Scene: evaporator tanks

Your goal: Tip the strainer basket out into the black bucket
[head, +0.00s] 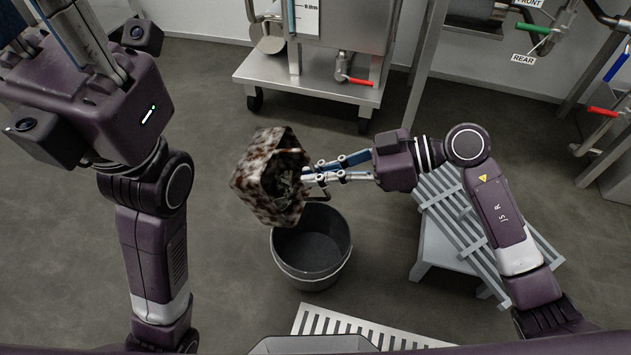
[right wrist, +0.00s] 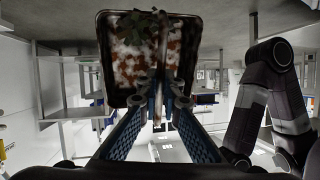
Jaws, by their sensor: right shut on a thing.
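The strainer basket (head: 265,175) is a box mottled white and rusty brown. My right gripper (head: 312,174) is shut on its handle and holds it tilted in the air, its open side turned toward the gripper. Dark green leafy matter shows inside. In the right wrist view the basket (right wrist: 125,60) hangs beyond the fingers, with leaves at its top edge. The black bucket (head: 311,245) stands on the floor just below; its visible inside looks empty. The basket is above and slightly left of it. My left gripper (head: 78,38) is at the upper left, its fingertips out of frame.
A pale slotted grate (head: 345,328) lies in front. A steel wheeled stand (head: 310,78) with a red-handled valve (head: 357,80) is behind. Floor left of the bucket is clear.

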